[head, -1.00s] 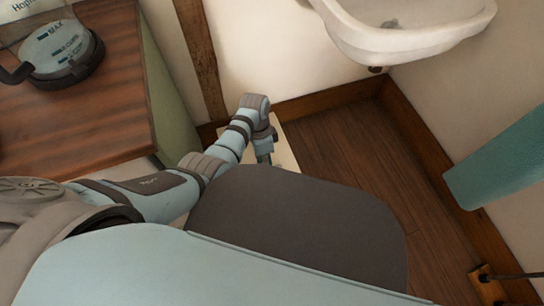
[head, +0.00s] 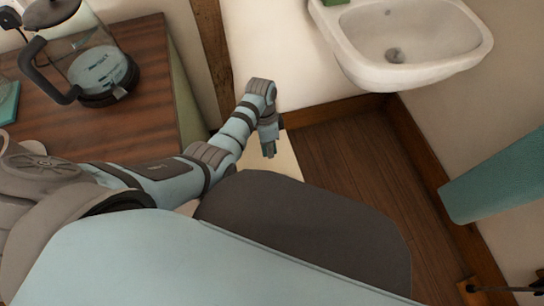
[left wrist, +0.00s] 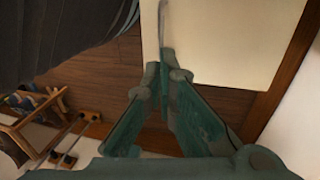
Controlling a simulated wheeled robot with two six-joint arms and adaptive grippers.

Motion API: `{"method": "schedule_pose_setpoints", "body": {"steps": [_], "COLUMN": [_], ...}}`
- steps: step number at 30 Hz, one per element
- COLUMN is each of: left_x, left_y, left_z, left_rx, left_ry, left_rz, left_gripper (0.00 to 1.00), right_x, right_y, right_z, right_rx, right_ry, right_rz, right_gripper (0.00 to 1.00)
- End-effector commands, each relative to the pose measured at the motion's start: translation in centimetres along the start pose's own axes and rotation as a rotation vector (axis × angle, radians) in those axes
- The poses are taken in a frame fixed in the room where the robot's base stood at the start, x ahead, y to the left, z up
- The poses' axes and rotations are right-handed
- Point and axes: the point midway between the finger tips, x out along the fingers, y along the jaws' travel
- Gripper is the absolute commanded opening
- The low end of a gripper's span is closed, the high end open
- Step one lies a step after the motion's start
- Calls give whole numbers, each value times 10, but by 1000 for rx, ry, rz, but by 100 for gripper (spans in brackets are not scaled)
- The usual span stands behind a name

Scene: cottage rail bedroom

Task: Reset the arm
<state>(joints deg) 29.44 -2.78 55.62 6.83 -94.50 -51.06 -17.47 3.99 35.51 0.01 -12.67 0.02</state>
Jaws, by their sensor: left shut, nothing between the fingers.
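My left arm comes in from the left in the head view, bent at the elbow, with my left gripper (head: 269,150) hanging down at its end. The pale panel (left wrist: 225,45) lies beyond the fingertips there. My right gripper is not in any view.
A wooden-topped cabinet (head: 150,75) with a glass coffee pot (head: 105,60) stands at the left. A white sink (head: 430,45) hangs on the wall at the top right. A teal hanging cloth (head: 500,178) is at the right. Bare wooden floor (head: 345,150) lies between.

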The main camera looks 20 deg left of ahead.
Motion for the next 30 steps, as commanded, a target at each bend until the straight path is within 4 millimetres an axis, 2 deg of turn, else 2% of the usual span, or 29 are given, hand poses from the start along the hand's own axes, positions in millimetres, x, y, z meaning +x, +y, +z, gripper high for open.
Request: {"method": "schedule_pose_setpoints", "body": {"steps": [1,3,12,14,17,20,21,23,24,27,30], "left_x": [-9,-14,-13,-8,27,89,115,150,168,195,203], "left_y": [1,0,0,1,6,23,35,59,77,124,156], "left_z": [0,0,-1,3,26,76,105,151,182,250,293], "left_rx": [0,0,0,-17,-121,-312,-401,-528,-604,-752,-838], "left_ry": [0,0,0,-2,-4,-3,0,12,26,67,108], "left_rz": [-1,-1,-1,-4,-30,-92,-126,-180,-215,-283,-322], "left_gripper": [0,0,0,0,0,0,0,0,0,0,0], "right_x": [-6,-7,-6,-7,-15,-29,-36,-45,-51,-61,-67], "right_y": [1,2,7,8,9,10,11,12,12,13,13], "right_z": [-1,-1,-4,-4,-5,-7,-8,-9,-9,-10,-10], "right_rx": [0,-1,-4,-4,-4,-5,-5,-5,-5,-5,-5], "right_ry": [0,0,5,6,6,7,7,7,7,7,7], "right_rz": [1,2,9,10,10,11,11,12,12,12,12], "right_gripper": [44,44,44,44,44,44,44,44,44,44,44]}}
